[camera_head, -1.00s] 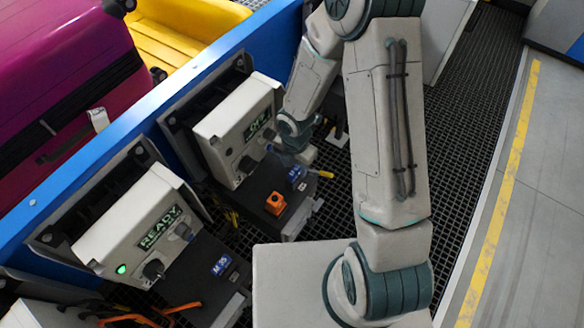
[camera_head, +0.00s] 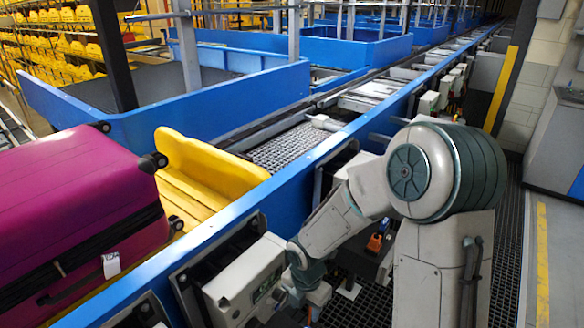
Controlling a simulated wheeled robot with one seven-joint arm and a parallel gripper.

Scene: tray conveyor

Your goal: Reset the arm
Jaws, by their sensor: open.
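My arm stands at the right centre of the head view, with its forearm bent down to the left. My gripper (camera_head: 314,300) is at the low end of the forearm, close in front of a white control box (camera_head: 245,282) on the conveyor's side. The gripper is small and partly hidden by my wrist, and I see nothing held in it. I cannot tell whether it touches the box.
A magenta suitcase (camera_head: 75,200) lies at the left beside a yellow tray (camera_head: 200,175) on the conveyor. A blue side rail (camera_head: 290,165) runs along it. An orange device (camera_head: 375,243) is behind my forearm. Grated floor and a yellow line (camera_head: 542,265) lie right.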

